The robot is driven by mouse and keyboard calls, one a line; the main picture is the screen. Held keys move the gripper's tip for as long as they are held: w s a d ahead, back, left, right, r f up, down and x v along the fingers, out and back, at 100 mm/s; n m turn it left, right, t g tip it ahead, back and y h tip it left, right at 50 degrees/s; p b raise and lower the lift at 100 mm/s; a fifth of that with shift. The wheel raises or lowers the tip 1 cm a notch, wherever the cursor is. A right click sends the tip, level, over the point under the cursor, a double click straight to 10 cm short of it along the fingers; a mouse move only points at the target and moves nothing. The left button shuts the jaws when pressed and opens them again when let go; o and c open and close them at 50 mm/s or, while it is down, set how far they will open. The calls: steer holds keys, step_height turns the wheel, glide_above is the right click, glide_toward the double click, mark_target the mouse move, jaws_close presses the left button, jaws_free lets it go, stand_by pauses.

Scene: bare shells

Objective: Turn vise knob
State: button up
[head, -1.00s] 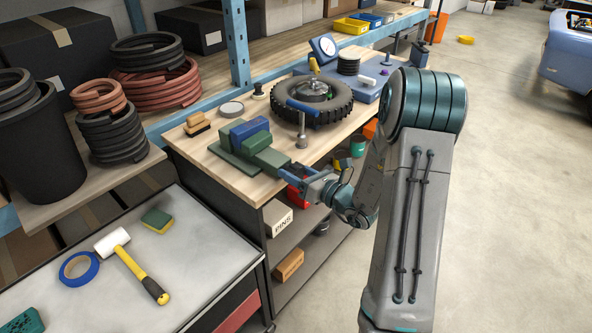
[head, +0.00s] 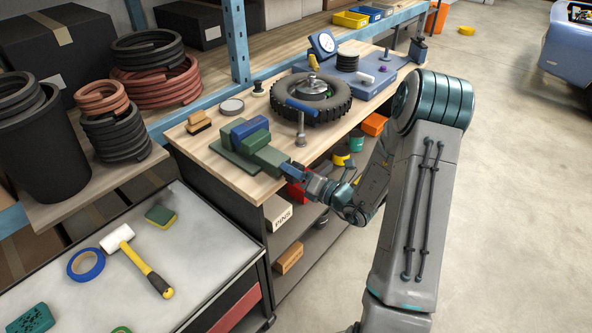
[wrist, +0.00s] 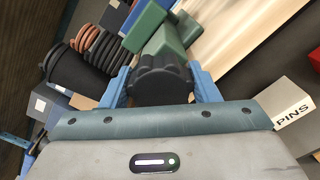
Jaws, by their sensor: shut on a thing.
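The green vise (head: 250,147) with a blue block (head: 247,129) between its jaws sits at the near edge of the wooden workbench. Its green body also shows in the wrist view (wrist: 165,38). The dark ridged vise knob (wrist: 160,82) sticks out from the vise's front, toward me. My gripper (head: 290,172) is at the vise's front end. In the wrist view its blue fingers (wrist: 160,88) stand on both sides of the knob and are shut on it. In the head view the fingers hide most of the knob.
A wheel with a black tire (head: 318,97) and a metal post (head: 300,135) stand on the bench behind the vise. A shelf below the gripper holds a PINS box (head: 281,213). A cart (head: 205,250) with a mallet (head: 138,262) stands at front left.

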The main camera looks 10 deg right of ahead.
steer(key=o, duration=1)
steer(key=b+v, duration=0.2)
steer(key=v, duration=1.1)
steer(key=shift+s+d+b, duration=0.3)
steer(key=shift+b, duration=0.1)
